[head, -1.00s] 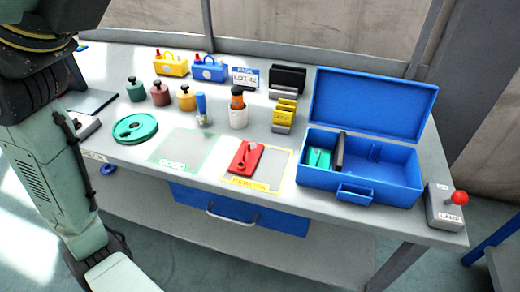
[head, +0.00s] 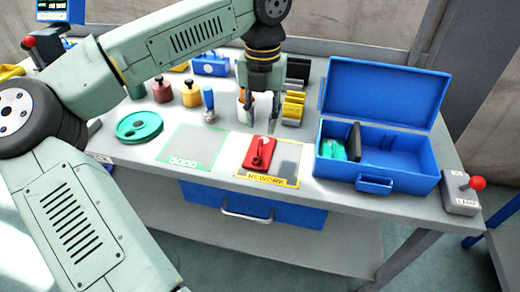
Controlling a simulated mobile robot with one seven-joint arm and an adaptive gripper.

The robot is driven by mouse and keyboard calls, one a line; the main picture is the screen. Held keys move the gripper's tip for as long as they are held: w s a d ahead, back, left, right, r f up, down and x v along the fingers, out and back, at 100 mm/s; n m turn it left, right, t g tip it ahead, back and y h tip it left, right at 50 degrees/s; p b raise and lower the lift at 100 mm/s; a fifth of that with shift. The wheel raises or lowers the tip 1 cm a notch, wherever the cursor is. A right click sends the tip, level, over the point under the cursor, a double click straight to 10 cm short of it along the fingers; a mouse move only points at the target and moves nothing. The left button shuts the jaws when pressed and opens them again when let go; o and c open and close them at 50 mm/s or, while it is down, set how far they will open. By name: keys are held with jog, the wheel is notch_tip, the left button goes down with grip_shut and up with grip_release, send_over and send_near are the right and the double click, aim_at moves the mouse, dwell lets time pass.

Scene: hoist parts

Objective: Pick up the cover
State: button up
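A red plate-like part with a raised lever-like piece (head: 259,152) lies on the yellow-edged mat marked REWORK (head: 289,172). A round green part (head: 139,126) lies on the table at the left. I cannot tell for sure which part is the cover. My gripper (head: 262,122) points down above the table, just behind the red part in the picture. Its two fingers are apart, with nothing visible held between them. It hides most of the white container with the orange top behind it. Contact with anything cannot be seen.
An open blue toolbox (head: 405,178) stands at the right, with green and black items inside. A grey box with a red knob (head: 462,190) is at the right edge. Red and yellow pots stand behind. The green-edged mat (head: 194,146) is empty.

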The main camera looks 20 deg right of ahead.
aim_at(260, 140)
jog(key=shift+a+f+p, duration=0.15)
jog(key=shift+f+p, duration=0.35)
jog(key=shift+f, duration=1.3)
jog(key=shift+a+f+p, duration=0.1)
jog(key=shift+f+p, duration=0.35)
jog(key=shift+f, duration=1.3)
jog(key=shift+c, duration=0.4)
grip_shut()
